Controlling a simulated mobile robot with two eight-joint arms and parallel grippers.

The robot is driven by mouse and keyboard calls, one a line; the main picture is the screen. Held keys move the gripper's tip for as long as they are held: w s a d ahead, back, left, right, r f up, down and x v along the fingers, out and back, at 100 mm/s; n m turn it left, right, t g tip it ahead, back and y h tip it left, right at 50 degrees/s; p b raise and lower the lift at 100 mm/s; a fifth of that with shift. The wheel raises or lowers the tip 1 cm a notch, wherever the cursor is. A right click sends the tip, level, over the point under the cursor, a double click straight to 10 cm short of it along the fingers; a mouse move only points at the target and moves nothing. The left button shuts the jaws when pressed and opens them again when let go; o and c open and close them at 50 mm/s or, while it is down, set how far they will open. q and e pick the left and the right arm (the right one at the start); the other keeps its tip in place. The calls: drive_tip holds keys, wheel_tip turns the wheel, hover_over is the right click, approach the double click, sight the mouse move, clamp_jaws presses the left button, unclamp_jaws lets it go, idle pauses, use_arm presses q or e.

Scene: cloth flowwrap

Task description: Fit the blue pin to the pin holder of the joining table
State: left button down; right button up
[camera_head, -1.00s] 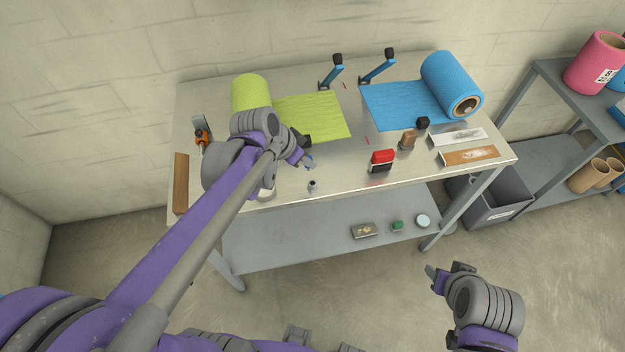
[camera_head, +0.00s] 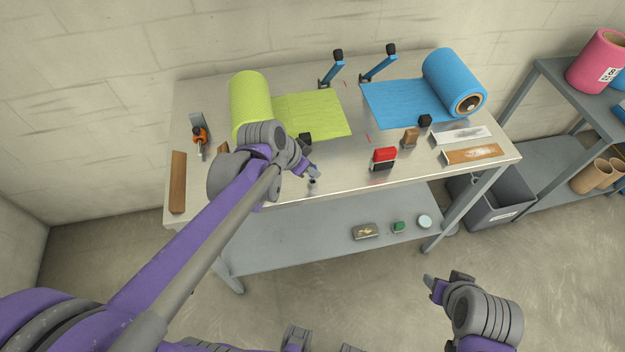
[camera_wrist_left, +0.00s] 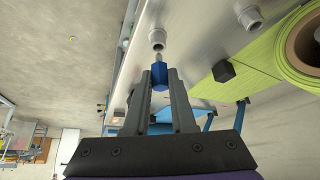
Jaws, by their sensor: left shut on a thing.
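The blue pin (camera_wrist_left: 160,77) is held between the fingertips of my left gripper (camera_wrist_left: 160,84), with its grey tip pointing away from the wrist. In the left wrist view the tip is just short of the grey ring-shaped pin holder (camera_wrist_left: 157,39), roughly in line with it; whether they touch I cannot tell. In the head view the left gripper (camera_head: 314,173) is over the front edge of the metal joining table (camera_head: 340,160), directly above the pin holder (camera_head: 312,182), partly hiding it. My right gripper (camera_head: 445,283) hangs in front of the table; its finger gap is unclear.
A green roll (camera_head: 250,98) and a blue roll (camera_head: 455,82) lie on the table with film sheets drawn out. A red-and-black block (camera_head: 383,158) stands right of the pin holder. A second grey fitting (camera_wrist_left: 249,16) shows in the left wrist view.

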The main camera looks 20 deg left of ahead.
use_arm(q)
drive_tip(key=shift+f+b, duration=1.05)
drive_tip(key=shift+f, duration=0.55)
idle(0.4)
drive_tip(key=c, duration=0.7)
unclamp_jaws()
drive_tip(key=shift+o, duration=0.2)
drive_tip(key=p+v, duration=0.1)
drive_tip(key=v, duration=0.9)
drive_tip(key=shift+s+r, duration=0.2)
drive_tip(key=shift+r, duration=0.15)
drive_tip(key=shift+a, duration=0.1)
drive_tip(key=s+d+f+n+y, duration=0.1)
drive_tip(key=s+f+n+y, duration=0.1)
drive_tip(key=s+f+n, duration=0.3)
drive_tip(key=s+f, duration=0.3)
drive_tip(key=s, duration=0.4)
drive_tip(key=shift+d+f+n+y+p, duration=0.25)
drive_tip(key=shift+d+n+y+p, duration=0.05)
drive_tip(key=shift+n+y, duration=0.1)
